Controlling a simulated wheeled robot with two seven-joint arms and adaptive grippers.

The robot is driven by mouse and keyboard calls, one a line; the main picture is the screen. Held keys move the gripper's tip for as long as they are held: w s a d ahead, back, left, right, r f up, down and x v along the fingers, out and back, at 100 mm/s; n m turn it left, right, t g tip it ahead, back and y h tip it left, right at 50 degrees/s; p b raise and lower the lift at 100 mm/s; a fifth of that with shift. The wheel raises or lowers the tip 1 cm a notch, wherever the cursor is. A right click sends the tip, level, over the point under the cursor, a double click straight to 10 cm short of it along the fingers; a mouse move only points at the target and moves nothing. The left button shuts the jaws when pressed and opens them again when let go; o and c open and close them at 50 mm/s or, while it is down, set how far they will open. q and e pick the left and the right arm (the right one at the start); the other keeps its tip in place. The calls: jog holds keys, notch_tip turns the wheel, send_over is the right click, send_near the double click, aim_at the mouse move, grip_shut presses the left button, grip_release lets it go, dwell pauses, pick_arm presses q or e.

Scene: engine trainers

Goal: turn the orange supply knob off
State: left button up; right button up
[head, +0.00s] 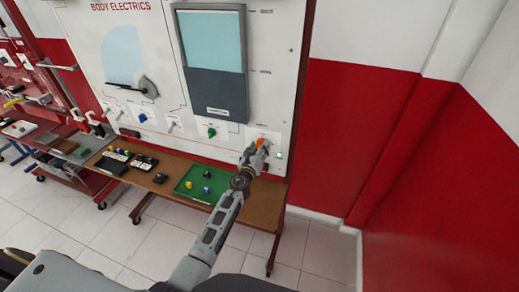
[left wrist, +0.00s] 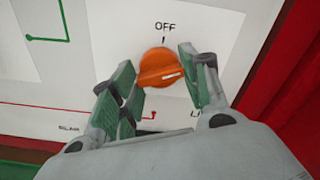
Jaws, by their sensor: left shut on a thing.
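The orange supply knob (head: 261,142) is at the lower right of the white BODY ELECTRICS panel (head: 282,60). In the left wrist view the orange knob (left wrist: 158,68) sits below the printed OFF label (left wrist: 165,26) and its short tick. The knob's white mark points to the right, not up at OFF. My left gripper (head: 255,150) is at the panel. In the left wrist view its green-padded fingers (left wrist: 156,59) are shut on the knob, one on each side. My right gripper is not in view.
A green knob (head: 211,132) and a blue knob (head: 142,117) are to the left on the panel. A green light (head: 278,154) shows at right. Below, a brown bench (head: 262,205) carries a green tray (head: 194,178) with small parts. A red wall (head: 350,120) stands to the right.

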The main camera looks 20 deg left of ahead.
pick_arm(q)
jog(key=shift+f+n, duration=0.1)
jog(key=shift+n, duration=0.8)
jog(key=n, duration=0.3)
jog(key=shift+n+b, duration=0.3)
jog(key=shift+b, duration=0.05)
jog(key=n, duration=0.4)
jog(key=shift+n+b, duration=0.3)
jog(key=shift+b, duration=0.05)
jog(key=shift+n, duration=1.6)
jog(key=o, duration=1)
